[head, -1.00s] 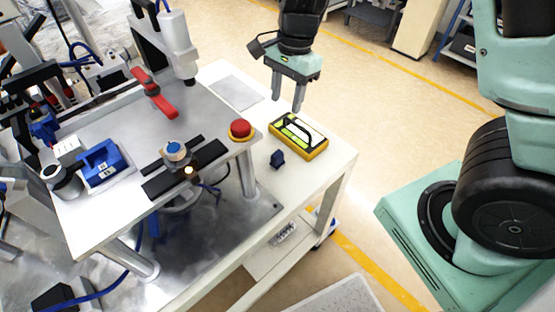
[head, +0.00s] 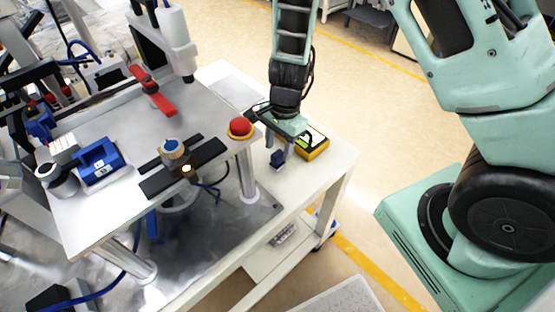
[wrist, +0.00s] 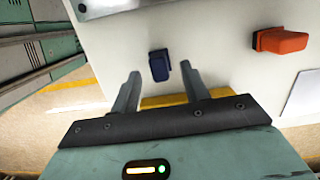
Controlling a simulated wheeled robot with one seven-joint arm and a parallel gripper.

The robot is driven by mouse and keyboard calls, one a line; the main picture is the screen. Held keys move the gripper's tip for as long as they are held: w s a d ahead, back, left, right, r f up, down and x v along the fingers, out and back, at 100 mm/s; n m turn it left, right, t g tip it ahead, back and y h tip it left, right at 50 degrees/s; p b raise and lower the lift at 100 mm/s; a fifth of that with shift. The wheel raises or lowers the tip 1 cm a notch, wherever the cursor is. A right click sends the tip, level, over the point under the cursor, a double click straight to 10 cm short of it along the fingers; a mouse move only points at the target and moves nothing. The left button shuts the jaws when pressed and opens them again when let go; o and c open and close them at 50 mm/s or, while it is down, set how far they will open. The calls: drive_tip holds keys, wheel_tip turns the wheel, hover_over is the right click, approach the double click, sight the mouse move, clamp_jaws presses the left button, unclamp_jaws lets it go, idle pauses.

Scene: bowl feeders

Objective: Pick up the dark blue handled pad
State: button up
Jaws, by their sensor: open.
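The dark blue handled pad (head: 277,159) is a small block standing on the white tabletop near its front right edge. In the wrist view the pad (wrist: 159,66) shows between my two fingertips and a little beyond them, with clear gaps on both sides. My gripper (head: 285,146) is open and empty, close above the pad. Both fingers show in the wrist view (wrist: 160,72). In the head view a finger partly covers the pad. I cannot tell the exact height left between the fingertips and the table.
A red button (head: 240,126) stands left of my gripper on a raised metal plate (head: 205,115). A grey sheet (head: 232,90) lies farther back.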

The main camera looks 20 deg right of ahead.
sight(278, 153)
drive_tip(key=shift+s+a+f, duration=0.1)
drive_tip(key=shift+f, duration=0.6)
drive_tip(key=shift+s+a+f, duration=0.1)
drive_tip(key=shift+f, duration=0.6)
clamp_jaws()
wheel_tip(278, 153, up, 10)
drive_tip(key=shift+r+p, duration=0.1)
drive_tip(key=shift+p, duration=0.55)
drive_tip(key=c, duration=1)
unclamp_jaws()
